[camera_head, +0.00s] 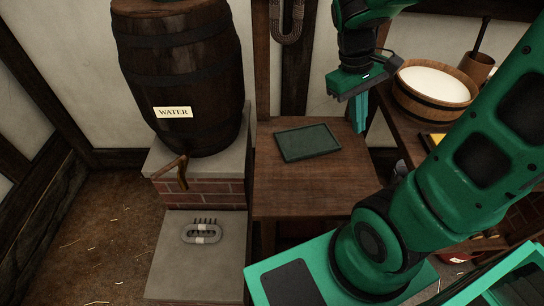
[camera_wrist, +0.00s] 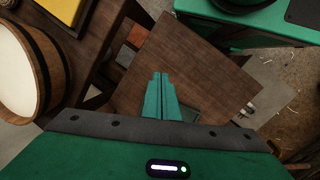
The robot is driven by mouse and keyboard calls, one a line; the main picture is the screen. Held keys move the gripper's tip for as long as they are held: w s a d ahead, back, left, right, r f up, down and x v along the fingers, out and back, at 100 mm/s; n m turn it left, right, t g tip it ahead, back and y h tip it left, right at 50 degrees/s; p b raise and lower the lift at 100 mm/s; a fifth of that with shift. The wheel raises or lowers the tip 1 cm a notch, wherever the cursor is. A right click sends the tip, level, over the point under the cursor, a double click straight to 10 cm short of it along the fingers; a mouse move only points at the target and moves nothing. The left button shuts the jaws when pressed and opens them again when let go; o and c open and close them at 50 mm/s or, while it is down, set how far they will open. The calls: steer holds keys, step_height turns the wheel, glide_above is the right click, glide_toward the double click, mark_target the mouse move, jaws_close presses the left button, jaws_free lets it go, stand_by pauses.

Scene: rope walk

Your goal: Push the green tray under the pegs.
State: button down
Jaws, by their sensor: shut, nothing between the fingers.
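The green tray (camera_head: 307,142) is a dark, flat rectangle lying on a small wooden table (camera_head: 300,192), towards its back. My gripper (camera_head: 360,112) points down to the right of the tray, near the table's right edge, apart from the tray. Its fingers are together and empty, as the wrist view (camera_wrist: 161,85) also shows.
A water barrel (camera_head: 182,80) stands on a stone and brick plinth left of the table. A lower stone block (camera_head: 195,270) bears a small pronged item (camera_head: 203,231). A wooden tub (camera_head: 433,90) with white contents stands on a bench at right. The table's front is clear.

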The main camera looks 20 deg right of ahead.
steer(key=w+a+f+n+h, duration=0.4)
steer(key=w+a+f+n, duration=0.2)
steer(key=w+a+n, duration=0.5)
steer(key=a+f+n+t+h, duration=0.15)
steer(key=a+f+n, duration=0.25)
steer(key=a, duration=0.4)
steer(key=a+f+n+t+h, duration=0.1)
steer(key=a+f+n+t, duration=0.2)
steer(key=a, duration=0.5)
steer(key=shift+n+g, duration=0.65)
steer(key=shift+n, duration=0.05)
steer(key=x, duration=0.9)
steer(key=shift+d+f, duration=0.15)
steer(key=shift+d, duration=0.15)
steer(key=d, duration=0.3)
steer(key=shift+w+d+f, duration=0.1)
steer(key=shift+w+f, duration=0.15)
steer(key=shift+w+d, duration=0.15)
steer(key=shift+d, duration=0.45)
